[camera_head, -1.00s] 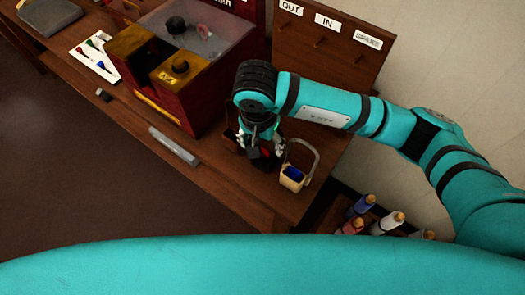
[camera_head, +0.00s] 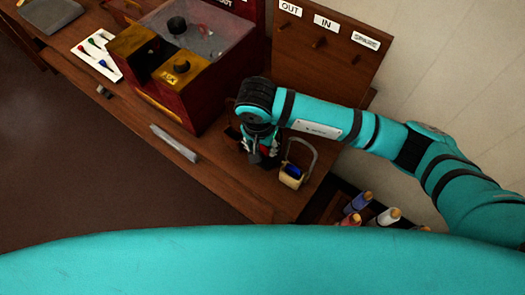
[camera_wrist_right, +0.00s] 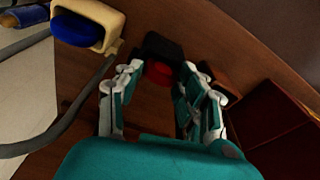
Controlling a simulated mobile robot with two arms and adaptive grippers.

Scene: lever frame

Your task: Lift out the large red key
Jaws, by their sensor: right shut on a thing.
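My right gripper (camera_head: 262,152) points down at the right part of the wooden bench. In the right wrist view its fingers (camera_wrist_right: 163,70) close around a red rounded piece (camera_wrist_right: 157,73) with a black block (camera_wrist_right: 163,46) at its far side. The red piece appears to be the large red key, mostly hidden by the fingers and the block. I cannot tell whether it is clear of what lies under it. My left gripper is not in view.
A cream, handled container with a blue pad (camera_head: 291,179) stands close right of the gripper. A dark red box (camera_head: 205,100) with brass tops is to the left. A hook board (camera_head: 330,60) rises behind. Bottles (camera_head: 385,217) are lower right.

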